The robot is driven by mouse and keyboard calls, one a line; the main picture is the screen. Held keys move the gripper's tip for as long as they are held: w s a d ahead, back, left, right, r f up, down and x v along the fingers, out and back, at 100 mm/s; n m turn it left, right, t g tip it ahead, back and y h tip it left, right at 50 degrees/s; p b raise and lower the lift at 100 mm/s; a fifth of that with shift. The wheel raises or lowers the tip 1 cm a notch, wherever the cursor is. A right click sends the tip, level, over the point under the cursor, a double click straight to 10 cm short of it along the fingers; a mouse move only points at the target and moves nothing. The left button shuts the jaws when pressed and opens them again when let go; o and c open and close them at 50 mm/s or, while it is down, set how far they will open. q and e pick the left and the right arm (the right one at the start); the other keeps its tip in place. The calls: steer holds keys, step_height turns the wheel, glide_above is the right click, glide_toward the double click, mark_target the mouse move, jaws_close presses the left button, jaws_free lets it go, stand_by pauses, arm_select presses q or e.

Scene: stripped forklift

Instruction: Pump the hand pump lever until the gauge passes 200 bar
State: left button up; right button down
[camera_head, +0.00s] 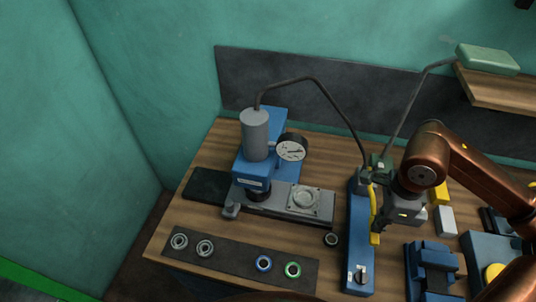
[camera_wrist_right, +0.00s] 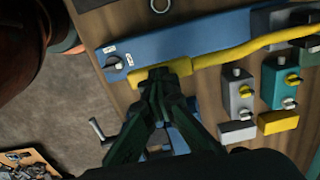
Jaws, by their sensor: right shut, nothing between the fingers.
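The hand pump is a long blue body (camera_head: 358,240) on the bench, right of the press. Its yellow lever (camera_head: 374,215) lies along the body, and it also shows in the right wrist view (camera_wrist_right: 235,58). My right gripper (camera_head: 383,224) is at the lever's near end. In the right wrist view its dark green fingers (camera_wrist_right: 162,80) are shut and overlap the lever's end; I cannot tell whether they touch it. The round gauge (camera_head: 292,149) is on the press, its needle too small to read. My left gripper is not in view.
A blue press with a grey cylinder (camera_head: 255,135) stands left of the pump, joined to it by a dark hose (camera_head: 335,98). A dark mat (camera_head: 228,262) with several rings lies in front. A blue vise-like block (camera_head: 432,270) stands right of the pump.

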arm_select(q)
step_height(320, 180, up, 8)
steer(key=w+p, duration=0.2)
steer(key=p, duration=0.5)
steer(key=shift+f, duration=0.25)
arm_select(e)
step_height(320, 180, up, 11)
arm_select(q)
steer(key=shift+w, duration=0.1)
